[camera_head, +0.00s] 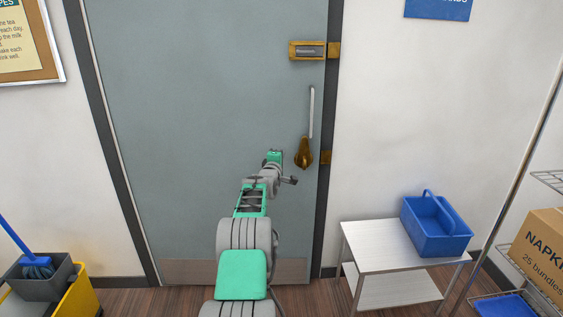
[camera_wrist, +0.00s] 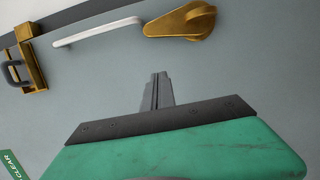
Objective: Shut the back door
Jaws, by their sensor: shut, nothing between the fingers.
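The grey-blue back door (camera_head: 190,120) stands in its dark frame and looks flush with it; I cannot tell whether a small gap is left. Near its right edge are a pale vertical pull handle (camera_head: 311,112) and a brass turn lever (camera_head: 304,153). A brass bolt (camera_head: 307,50) sits higher up, beside a brass piece on the frame. My gripper (camera_head: 293,181) is below and left of the lever, in front of the door. In the wrist view my gripper (camera_wrist: 158,92) is shut and empty, apart from the lever (camera_wrist: 180,22) and the handle (camera_wrist: 97,31).
A small metal table (camera_head: 375,240) with a blue caddy (camera_head: 436,232) stands right of the door. A wire shelf with a napkin box (camera_head: 540,250) is at far right. A yellow mop bucket (camera_head: 80,298) stands at lower left.

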